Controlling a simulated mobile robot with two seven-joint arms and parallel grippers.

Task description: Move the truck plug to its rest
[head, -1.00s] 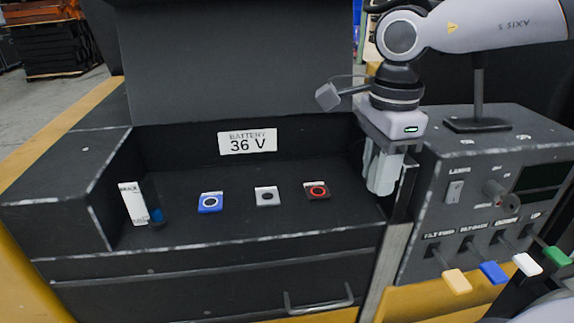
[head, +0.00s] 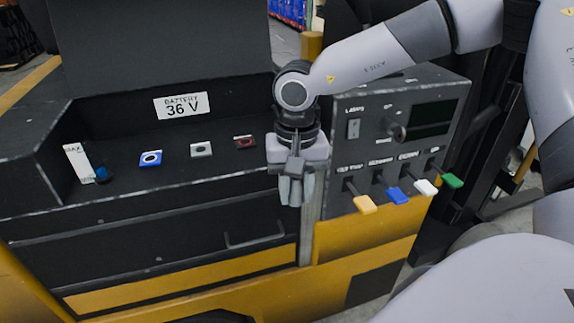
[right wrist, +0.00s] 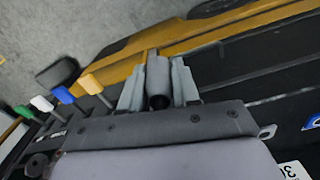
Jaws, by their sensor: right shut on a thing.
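My right gripper (head: 296,192) points down in front of the narrow post between the battery bay and the lever panel. In the right wrist view its fingers (right wrist: 158,92) are closed on both sides of a grey cylindrical piece with a dark end, which I take for the truck plug (right wrist: 158,76). In the head view the fingers and a dark block in front hide most of it. The battery bay (head: 60,208) holds blue (head: 151,158), grey (head: 201,149) and red (head: 245,141) square pieces with round centres. I cannot tell which thing is the rest. My left gripper is not in view.
Right of the gripper, a control panel (head: 340,160) has yellow (head: 365,204), blue (head: 397,195), white (head: 426,187) and green (head: 453,181) levers sticking out. A drawer handle (head: 254,241) is at lower left. A label card (head: 78,163) stands at the bay's left.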

